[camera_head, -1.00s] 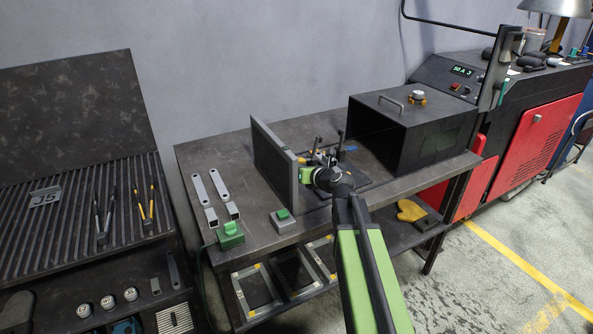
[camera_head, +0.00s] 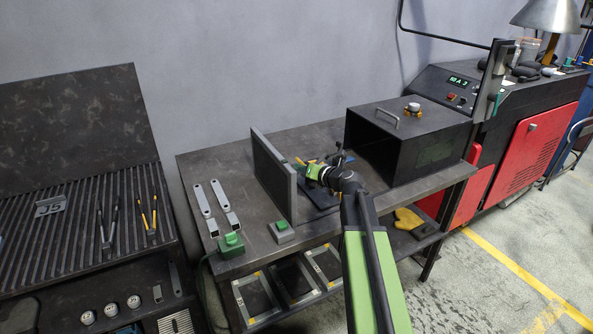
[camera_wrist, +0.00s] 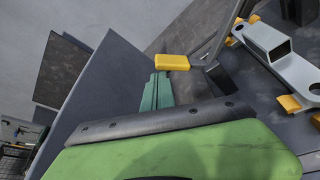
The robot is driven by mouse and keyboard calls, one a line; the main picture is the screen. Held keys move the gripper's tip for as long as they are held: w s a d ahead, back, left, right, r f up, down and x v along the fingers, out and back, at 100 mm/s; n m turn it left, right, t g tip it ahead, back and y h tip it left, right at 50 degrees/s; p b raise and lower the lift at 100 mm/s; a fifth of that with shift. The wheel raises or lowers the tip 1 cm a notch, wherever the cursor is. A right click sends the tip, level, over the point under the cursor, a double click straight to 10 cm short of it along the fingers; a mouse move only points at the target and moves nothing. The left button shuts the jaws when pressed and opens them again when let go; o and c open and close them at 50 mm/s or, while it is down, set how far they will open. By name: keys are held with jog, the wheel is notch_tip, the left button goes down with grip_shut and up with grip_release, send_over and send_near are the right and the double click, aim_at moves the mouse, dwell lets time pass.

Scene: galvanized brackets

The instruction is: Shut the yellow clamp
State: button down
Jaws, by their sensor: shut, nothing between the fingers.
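In the wrist view, a yellow grip (camera_wrist: 173,62) sits at the end of a dark grey bar (camera_wrist: 213,42), probably the yellow clamp's lever. My gripper's green fingers (camera_wrist: 157,85) are shut and empty. Their tips are right beside the yellow grip; I cannot tell whether they touch it. In the head view my gripper (camera_head: 312,172) is over the fixture plate (camera_head: 322,200), behind the upright grey panel, and my arm hides much of the clamp. A galvanized bracket (camera_wrist: 268,42) lies at the right of the wrist view, with orange-yellow pieces around it.
The upright grey panel (camera_head: 274,178) stands close to my gripper's left; it also fills the left of the wrist view (camera_wrist: 105,85). A black open box (camera_head: 409,143) stands to the right. Two grey brackets (camera_head: 212,200) and green-topped button boxes (camera_head: 281,231) are on the table's left.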

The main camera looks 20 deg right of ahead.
jog(key=shift+w+d+r+p, duration=0.15)
jog(key=shift+d+r+p, duration=0.25)
jog(key=shift+d, duration=0.35)
jog(key=shift+w+d+r+p, duration=0.1)
jog(key=shift+d+r+p, duration=0.3)
jog(key=shift+d, duration=0.4)
jog(key=shift+w+d+r+p, duration=0.2)
jog(key=shift+d+r, duration=0.25)
jog(key=shift+d, duration=0.3)
jog(key=shift+d+r, duration=0.1)
jog(key=shift+d, duration=0.15)
jog(key=shift+a, duration=0.1)
jog(key=s+a, duration=0.1)
jog(key=a, duration=0.4)
jog(key=s+d, duration=0.5)
jog(key=s, duration=0.3)
jog(key=shift+s, duration=0.35)
jog(key=shift+d, duration=0.1)
